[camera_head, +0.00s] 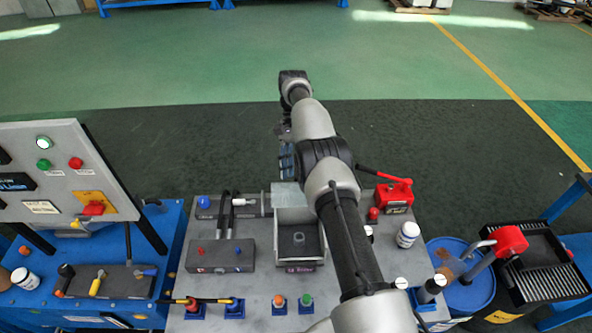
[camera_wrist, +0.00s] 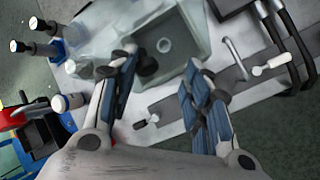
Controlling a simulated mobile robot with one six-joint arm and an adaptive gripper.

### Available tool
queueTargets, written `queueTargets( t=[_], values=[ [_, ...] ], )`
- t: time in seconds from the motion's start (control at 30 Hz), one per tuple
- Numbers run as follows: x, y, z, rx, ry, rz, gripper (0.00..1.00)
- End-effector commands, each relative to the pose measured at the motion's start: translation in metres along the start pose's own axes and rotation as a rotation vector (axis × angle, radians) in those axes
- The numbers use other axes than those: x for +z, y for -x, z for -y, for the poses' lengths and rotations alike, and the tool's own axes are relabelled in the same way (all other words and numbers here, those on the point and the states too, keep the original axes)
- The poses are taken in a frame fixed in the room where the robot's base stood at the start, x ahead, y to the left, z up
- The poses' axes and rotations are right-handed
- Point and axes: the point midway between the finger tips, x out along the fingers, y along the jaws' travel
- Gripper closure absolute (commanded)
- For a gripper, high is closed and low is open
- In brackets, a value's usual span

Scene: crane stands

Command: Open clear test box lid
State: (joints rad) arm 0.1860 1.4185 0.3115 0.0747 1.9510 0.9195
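The test box (camera_head: 321,248) stands in the middle of the grey bench and holds a small grey cylinder (camera_head: 298,238). A pale, see-through panel that looks like its lid (camera_head: 288,196) shows at the far end of the box; its exact angle is unclear. In the wrist view the box (camera_wrist: 205,30) is at the top centre, with the cylinder (camera_wrist: 164,45) inside and clear, greenish panel surfaces (camera_wrist: 112,42) to its left. My gripper (camera_wrist: 163,82) is open, its blue-padded fingers spread, with nothing visible between them. In the head view my gripper (camera_head: 286,160) is beyond the box's far end.
A red device (camera_head: 394,195) and white jar (camera_head: 407,234) stand right of the box. A dark switch block (camera_head: 220,256) and black handles (camera_head: 229,212) are to its left. Orange and green knobs (camera_head: 305,301) line the near edge. Open floor lies beyond the bench.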

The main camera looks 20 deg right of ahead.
Motion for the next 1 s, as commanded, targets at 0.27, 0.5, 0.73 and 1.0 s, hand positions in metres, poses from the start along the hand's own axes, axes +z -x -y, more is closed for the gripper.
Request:
queueTargets(
  t=[0.27, 0.5, 0.73, 1.0],
  values=[
    [-0.01, -0.009, 0.0, 0.003, -0.005, -0.005, 0.59],
    [-0.007, -0.006, 0.001, -0.001, -0.003, -0.006, 0.59],
    [-0.006, -0.005, 0.001, -0.002, -0.002, -0.005, 0.59],
    [0.0, -0.005, -0.002, -0.001, -0.002, -0.004, 0.59]
  ],
)
